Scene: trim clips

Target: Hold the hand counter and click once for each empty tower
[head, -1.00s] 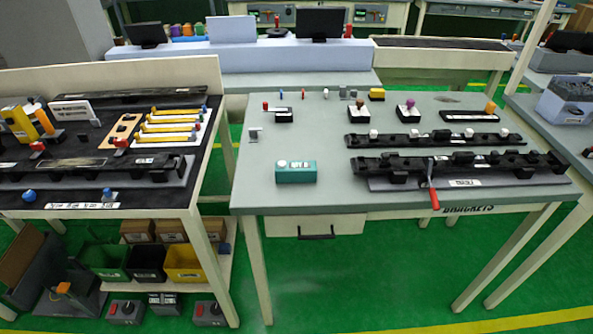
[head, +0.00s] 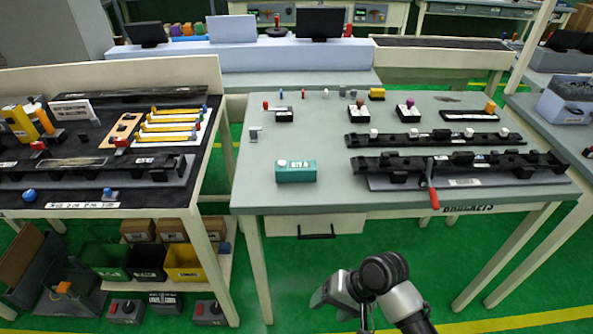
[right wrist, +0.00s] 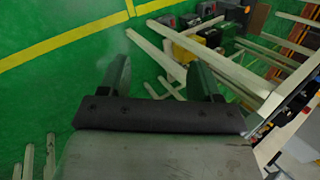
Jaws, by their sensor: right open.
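A teal box with a white button and a label (head: 296,171), which looks like the hand counter, sits at the left front of the grey table. Two long black trim strips with raised towers lie to its right: a rear strip (head: 400,141) and a front strip (head: 410,165). White pieces sit on some rear-strip towers; fine detail is too small to tell. My right gripper (head: 335,292) is in front of the table, below the drawer, away from everything. In the right wrist view its two fingers (right wrist: 160,78) are apart with nothing between them. My left gripper is not in view.
The grey table (head: 262,205) has a drawer (head: 317,226) at its front. A red-handled tool (head: 433,197) overhangs the front edge. Small pegs and black blocks (head: 405,113) stand at the back. A dark-topped table (head: 100,210) is at left. Green floor in front is open.

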